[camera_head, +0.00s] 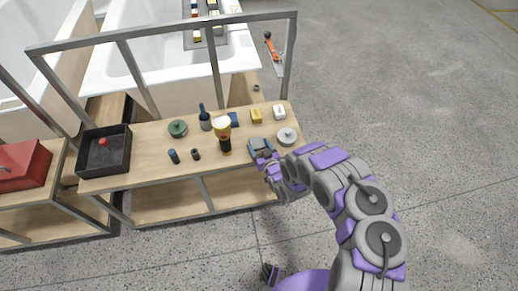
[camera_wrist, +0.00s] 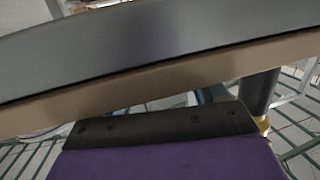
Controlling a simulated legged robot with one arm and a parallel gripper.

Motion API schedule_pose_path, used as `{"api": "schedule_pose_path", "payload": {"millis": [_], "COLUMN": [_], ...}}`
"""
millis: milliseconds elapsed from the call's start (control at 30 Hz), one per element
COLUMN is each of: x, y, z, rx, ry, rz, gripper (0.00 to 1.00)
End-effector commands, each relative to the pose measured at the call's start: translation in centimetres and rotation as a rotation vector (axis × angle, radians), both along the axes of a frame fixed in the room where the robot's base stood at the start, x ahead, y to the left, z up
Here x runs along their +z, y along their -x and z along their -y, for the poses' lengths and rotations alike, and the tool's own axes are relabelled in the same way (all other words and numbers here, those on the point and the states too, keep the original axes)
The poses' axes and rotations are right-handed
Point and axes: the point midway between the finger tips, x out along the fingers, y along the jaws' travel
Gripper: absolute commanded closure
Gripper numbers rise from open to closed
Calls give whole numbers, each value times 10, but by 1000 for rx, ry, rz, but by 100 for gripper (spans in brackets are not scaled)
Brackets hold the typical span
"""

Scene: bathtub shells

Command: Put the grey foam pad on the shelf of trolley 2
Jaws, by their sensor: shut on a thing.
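My gripper (camera_head: 264,158) is at the right end of the front edge of the wooden trolley top (camera_head: 150,163). It is shut on a small blue-grey block, which I take to be the grey foam pad (camera_head: 260,145). I cannot tell whether the pad touches the trolley top. In the wrist view, a dark finger plate (camera_wrist: 160,125) shows above my purple gripper body. A wide grey band with a tan edge crosses that view; I cannot tell what it is. A lower wooden shelf (camera_head: 165,208) shows beneath the top. No trolley number is readable.
A grey frame (camera_head: 165,33) rises behind. Floor (camera_head: 430,110) at right is clear.

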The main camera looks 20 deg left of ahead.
Motion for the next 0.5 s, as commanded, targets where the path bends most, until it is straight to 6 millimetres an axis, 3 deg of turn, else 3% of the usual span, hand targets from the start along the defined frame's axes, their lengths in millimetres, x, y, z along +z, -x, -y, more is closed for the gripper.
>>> {"api": "schedule_pose_path", "payload": {"millis": [167,200,500], "x": [-1,-1,-1], "y": [0,0,0], "z": [0,0,0], "rx": [1,1,0], "ry": [2,2,1], "rz": [-1,-1,1], "gripper": [57,27,0]}}
